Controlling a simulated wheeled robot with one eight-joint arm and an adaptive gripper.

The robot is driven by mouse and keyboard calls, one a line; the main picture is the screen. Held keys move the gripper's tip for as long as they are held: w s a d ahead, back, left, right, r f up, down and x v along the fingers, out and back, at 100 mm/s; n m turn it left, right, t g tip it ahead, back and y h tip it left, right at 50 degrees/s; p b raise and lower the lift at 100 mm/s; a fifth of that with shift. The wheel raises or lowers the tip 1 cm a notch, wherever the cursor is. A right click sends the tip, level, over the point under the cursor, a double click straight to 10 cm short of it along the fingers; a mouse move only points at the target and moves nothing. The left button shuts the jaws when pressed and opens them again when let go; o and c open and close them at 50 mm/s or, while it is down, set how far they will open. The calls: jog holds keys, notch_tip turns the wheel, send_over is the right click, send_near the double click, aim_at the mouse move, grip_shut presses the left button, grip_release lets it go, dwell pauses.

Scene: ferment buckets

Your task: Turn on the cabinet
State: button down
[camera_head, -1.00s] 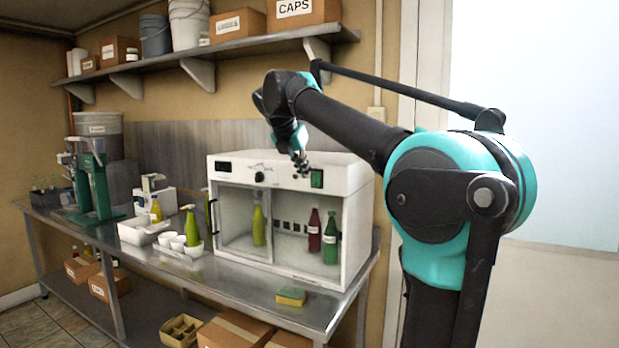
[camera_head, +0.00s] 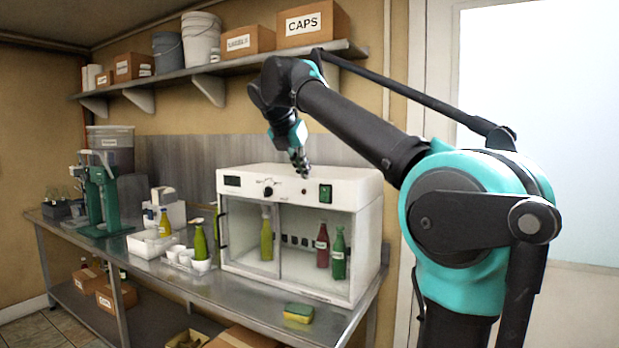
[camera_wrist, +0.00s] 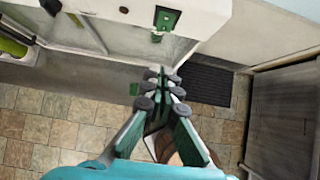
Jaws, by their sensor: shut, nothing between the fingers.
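The cabinet (camera_head: 300,190) is a white box with a glass front on the steel bench. A green switch (camera_head: 325,194) sits at the right of its top front panel, with a dark knob (camera_head: 268,191) and a small display (camera_head: 233,181) to the left. My gripper (camera_head: 302,172) is shut and empty, in front of the panel between knob and switch in the head view. In the wrist view my gripper (camera_wrist: 160,92) points down past the cabinet front, and the green switch (camera_wrist: 167,18) is near the top edge, apart from the fingertips. Whether the switch is on cannot be told.
Bottles stand inside the cabinet, including a red one (camera_head: 322,245) and a green one (camera_head: 338,252). A sponge (camera_head: 298,313) lies on the bench (camera_head: 262,304). A shelf (camera_head: 255,66) with boxes hangs above. The floor (camera_wrist: 60,130) in front is clear.

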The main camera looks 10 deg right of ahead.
aim_at(324, 201)
jog(key=shift+f, duration=0.2)
jog(key=w+d+r+x, duration=0.1)
jog(key=x, duration=1.1)
jog(key=shift+w+d, duration=0.3)
jog(key=shift+w, duration=0.2)
jog(key=shift+w+d, duration=0.15)
jog(key=shift+w, duration=0.1)
jog(key=shift+r, duration=0.1)
